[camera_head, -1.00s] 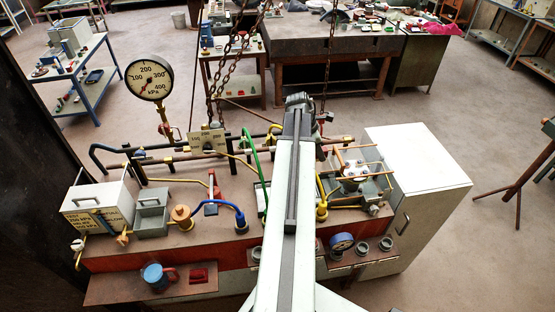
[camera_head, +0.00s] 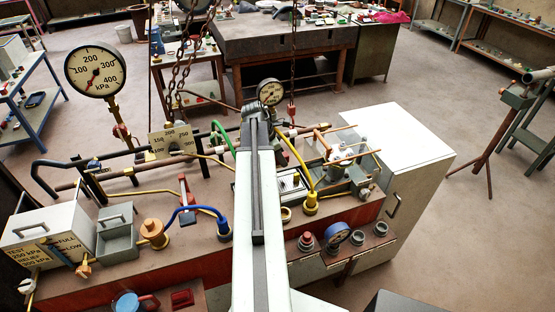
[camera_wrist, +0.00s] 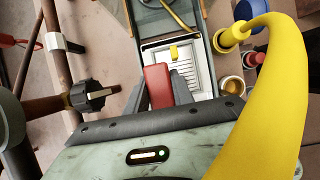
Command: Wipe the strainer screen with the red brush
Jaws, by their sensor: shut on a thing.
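My gripper (camera_wrist: 160,92) is shut on the red brush (camera_wrist: 158,84), a plain red block between its dark fingers in the wrist view. The brush's underside is hidden. What looks like the strainer screen (camera_wrist: 201,72), a pale slotted panel with a yellow tab, lies in a shallow tray (camera_wrist: 147,45) just beyond and right of the brush. I cannot tell whether the brush touches it. In the head view the tray (camera_head: 279,190) shows just right of my arm, partly covered. My gripper and the brush are hidden behind the arm there.
A thick yellow hose (camera_wrist: 276,90) curves close along the right of the wrist view. A black valve knob (camera_wrist: 88,95) on a pipe stands at left. On the bench, a blue hose (camera_head: 196,209) and a grey box (camera_head: 117,238) lie left; a white cabinet (camera_head: 400,150) stands right.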

